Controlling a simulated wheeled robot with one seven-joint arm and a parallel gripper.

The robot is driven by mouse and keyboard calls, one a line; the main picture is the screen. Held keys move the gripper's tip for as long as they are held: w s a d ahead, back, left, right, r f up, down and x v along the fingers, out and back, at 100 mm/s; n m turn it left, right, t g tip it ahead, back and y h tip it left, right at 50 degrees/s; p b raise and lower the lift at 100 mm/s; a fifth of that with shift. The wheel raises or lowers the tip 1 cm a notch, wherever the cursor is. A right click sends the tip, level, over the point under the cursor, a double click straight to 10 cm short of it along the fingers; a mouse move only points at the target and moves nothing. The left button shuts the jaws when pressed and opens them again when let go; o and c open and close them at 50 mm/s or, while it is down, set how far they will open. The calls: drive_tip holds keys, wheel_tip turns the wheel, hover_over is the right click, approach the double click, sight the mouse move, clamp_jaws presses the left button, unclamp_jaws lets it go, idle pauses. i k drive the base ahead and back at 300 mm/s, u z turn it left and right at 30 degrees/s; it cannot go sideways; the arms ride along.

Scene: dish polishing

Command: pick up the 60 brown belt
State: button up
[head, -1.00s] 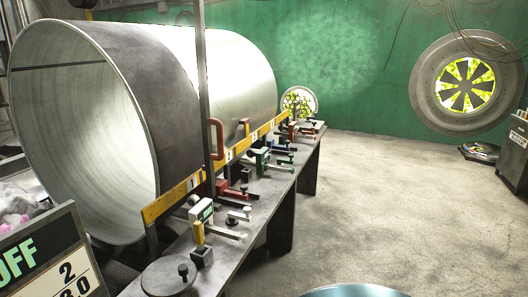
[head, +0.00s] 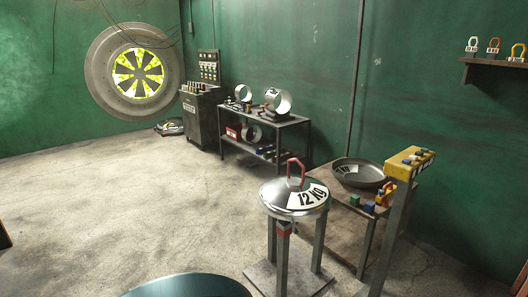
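I cannot make out a brown belt marked 60 in this view. Several ring-shaped bands stand on a two-level metal rack against the green back wall: a pale ring (head: 243,93) at the left of its top, a wider silver ring (head: 278,102) at the right, and another ring (head: 251,132) on the lower level. Their markings are too small to read. My gripper is not in view.
A round metal lid (head: 281,197) marked 12 kg, with a red handle, stands on legs in front. A low table (head: 337,187) with a grey pan (head: 357,174) and a yellow-topped post (head: 409,163) are right. Open concrete floor (head: 130,200) lies left.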

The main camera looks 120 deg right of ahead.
sight(285, 155)
drive_tip(key=z, duration=0.65)
drive_tip(key=i, duration=0.35)
drive_tip(key=z, duration=1.15)
drive_tip(key=i, duration=1.3)
drive_tip(key=z, duration=1.15)
drive_tip(key=i, duration=1.55)
drive_tip(key=z, duration=0.75)
drive_tip(key=i, duration=1.85)
drive_tip(key=z, duration=0.75)
drive_tip(key=i, duration=1.65)
drive_tip(key=z, duration=0.6)
